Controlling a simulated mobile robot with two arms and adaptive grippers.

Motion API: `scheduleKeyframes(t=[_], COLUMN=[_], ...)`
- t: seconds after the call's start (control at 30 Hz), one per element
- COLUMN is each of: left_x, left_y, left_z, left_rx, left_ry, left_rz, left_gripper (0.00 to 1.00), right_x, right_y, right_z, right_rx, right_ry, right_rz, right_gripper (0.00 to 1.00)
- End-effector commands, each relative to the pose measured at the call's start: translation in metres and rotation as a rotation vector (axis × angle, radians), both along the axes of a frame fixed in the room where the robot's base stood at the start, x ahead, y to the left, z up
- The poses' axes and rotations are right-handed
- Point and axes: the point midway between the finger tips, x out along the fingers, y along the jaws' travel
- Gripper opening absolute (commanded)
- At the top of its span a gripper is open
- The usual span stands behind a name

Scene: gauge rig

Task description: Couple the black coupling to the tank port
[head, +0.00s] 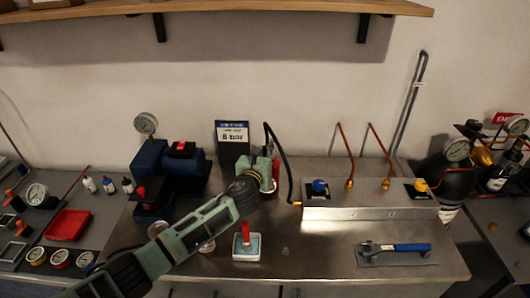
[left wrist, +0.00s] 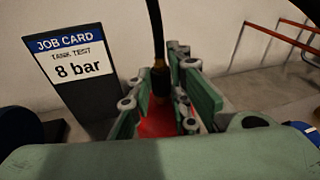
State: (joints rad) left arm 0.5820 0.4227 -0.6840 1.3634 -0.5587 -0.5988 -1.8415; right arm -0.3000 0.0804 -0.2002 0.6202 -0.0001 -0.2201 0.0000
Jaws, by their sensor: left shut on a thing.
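My left gripper (head: 270,172) is at the back middle of the steel bench, its fingers closed around the lower end of a black hose (head: 281,143). In the left wrist view the hose (left wrist: 155,30) runs down to a dark end piece, the black coupling (left wrist: 161,80), between the fingers (left wrist: 162,98). A red part (left wrist: 158,122) shows just below; whether the coupling touches it is hidden. In the head view the hose arches over to a brass-coloured end (head: 296,203) by the steel block. I cannot tell which fitting is the tank port. My right gripper is not in view.
A job card (head: 232,133) reading 8 bar stands behind the gripper. A blue pump-like unit (head: 165,170) is left, a steel block (head: 370,212) with valves right. A dark cylinder (head: 447,188) stands far right.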

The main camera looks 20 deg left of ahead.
Motion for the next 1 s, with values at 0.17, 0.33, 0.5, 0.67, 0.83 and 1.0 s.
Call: scheduleKeyframes(t=[0.17, 0.33, 0.5, 0.67, 0.83, 1.0], left_x=[-0.0003, 0.0000, 0.0001, 0.0003, 0.0003, -0.0018], left_y=[0.0000, 0.0000, 0.0001, 0.0001, 0.0001, -0.0001], left_z=[-0.0009, 0.0003, 0.0009, 0.0013, 0.0014, 0.0014], left_rx=[0.001, 0.000, 0.000, 0.000, 0.000, 0.000], left_ry=[0.002, 0.000, -0.001, -0.002, -0.002, -0.002], left_rz=[0.000, 0.000, 0.000, 0.000, 0.000, -0.001], left_gripper=[0.29, 0.30, 0.39, 0.52, 0.52, 0.52], right_x=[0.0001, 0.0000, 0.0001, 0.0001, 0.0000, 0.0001], right_y=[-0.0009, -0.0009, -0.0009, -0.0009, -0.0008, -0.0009], right_z=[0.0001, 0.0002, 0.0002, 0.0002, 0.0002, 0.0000], right_rx=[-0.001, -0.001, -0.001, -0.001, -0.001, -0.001], right_ry=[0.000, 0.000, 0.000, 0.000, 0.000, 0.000], right_rz=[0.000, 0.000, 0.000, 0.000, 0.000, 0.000], right_gripper=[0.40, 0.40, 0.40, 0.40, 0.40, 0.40])
